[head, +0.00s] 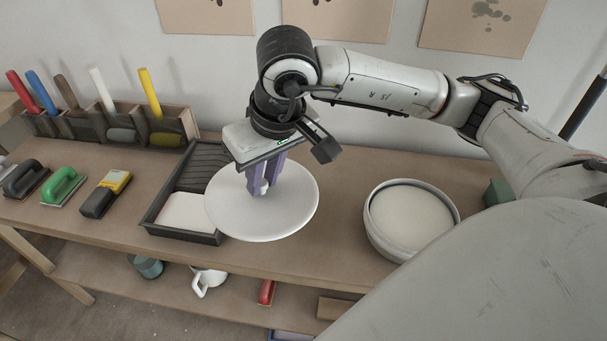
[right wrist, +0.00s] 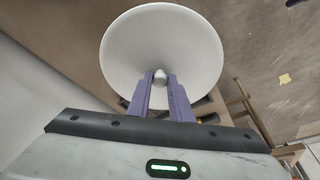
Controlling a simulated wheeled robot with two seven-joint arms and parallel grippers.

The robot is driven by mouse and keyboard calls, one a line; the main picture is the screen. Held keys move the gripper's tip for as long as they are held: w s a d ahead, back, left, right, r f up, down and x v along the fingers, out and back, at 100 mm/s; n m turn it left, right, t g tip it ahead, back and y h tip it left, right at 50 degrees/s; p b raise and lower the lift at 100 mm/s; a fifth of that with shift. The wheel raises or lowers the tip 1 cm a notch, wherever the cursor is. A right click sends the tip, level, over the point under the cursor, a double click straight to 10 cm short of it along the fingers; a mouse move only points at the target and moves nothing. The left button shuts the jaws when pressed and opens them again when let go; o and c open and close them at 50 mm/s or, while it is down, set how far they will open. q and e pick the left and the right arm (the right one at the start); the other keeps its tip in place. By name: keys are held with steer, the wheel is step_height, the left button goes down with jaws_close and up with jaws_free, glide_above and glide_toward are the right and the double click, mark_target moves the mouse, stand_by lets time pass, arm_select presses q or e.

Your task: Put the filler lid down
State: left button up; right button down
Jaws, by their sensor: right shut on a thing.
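The filler lid (head: 287,215) is a round white disc with a small knob. My right gripper (head: 264,188) is shut on the lid's knob, with its purple fingers pointing down. The lid seems to be held above the workbench and overlaps the right part of the dark tray in the head view. In the right wrist view the lid (right wrist: 160,40) fills the top middle, with the pale knob (right wrist: 160,77) between the fingers. An open round tub of pale filler (head: 411,218) stands to the right of the lid. My left gripper is not in view.
The dark tray (head: 153,226) with a ribbed slope and white content is left of the lid. Several sanding blocks (head: 63,186) lie further left. A rack (head: 88,133) with coloured handles stands behind. Bare workbench (head: 335,245) shows between lid and tub. A lower shelf holds a white mug (head: 208,280).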

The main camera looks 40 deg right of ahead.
steer(key=shift+m+h, duration=0.3)
steer(key=w+d+f, duration=0.1)
steer(key=d, duration=0.1)
steer(key=w+d+f, duration=0.1)
steer(key=d, duration=0.2)
steer(key=w+d+f+p, duration=0.1)
steer(key=w+d+f, duration=0.1)
steer(key=shift+w+d, duration=0.1)
steer(key=shift+d, duration=0.05)
step_height(320, 180, down, 9)
steer(key=shift+d+f, duration=0.1)
steer(key=shift+f, duration=0.05)
steer(key=shift+w+f, duration=0.1)
steer(key=shift+f, duration=0.2)
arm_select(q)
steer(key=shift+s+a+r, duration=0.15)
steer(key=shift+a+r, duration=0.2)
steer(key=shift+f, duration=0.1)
arm_select(e)
steer(key=shift+f, duration=0.2)
steer(key=c, duration=1.6)
jaws_free()
steer(key=shift+r, duration=0.1)
